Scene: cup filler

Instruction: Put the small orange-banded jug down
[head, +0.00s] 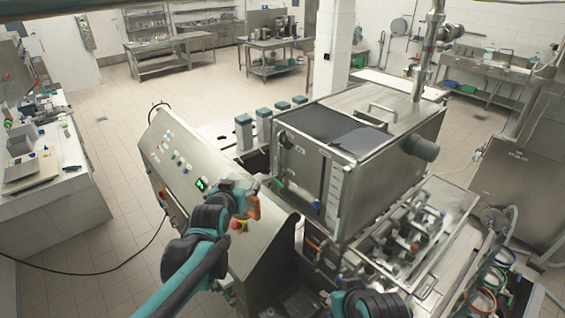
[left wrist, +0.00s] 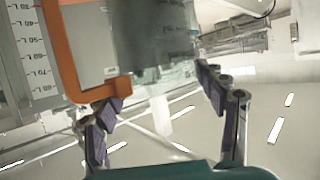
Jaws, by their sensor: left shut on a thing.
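The small orange-banded jug (head: 253,207) is in my left gripper (head: 246,200), held in the air in front of the sloped control panel of the filler. In the left wrist view the jug (left wrist: 125,45) is large and close, with a grey, partly clear body and a thick orange band. The jug's far end is cut off by the picture edge. My right gripper is not in view; only part of my right arm shows at the bottom of the head view.
The filler's steel tank (head: 365,150) stands right of the jug, and the control panel (head: 190,165) with buttons stands behind and left. A bottle tray (head: 425,235) is at the right. A white counter (head: 50,165) stands far left, with open tiled floor between.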

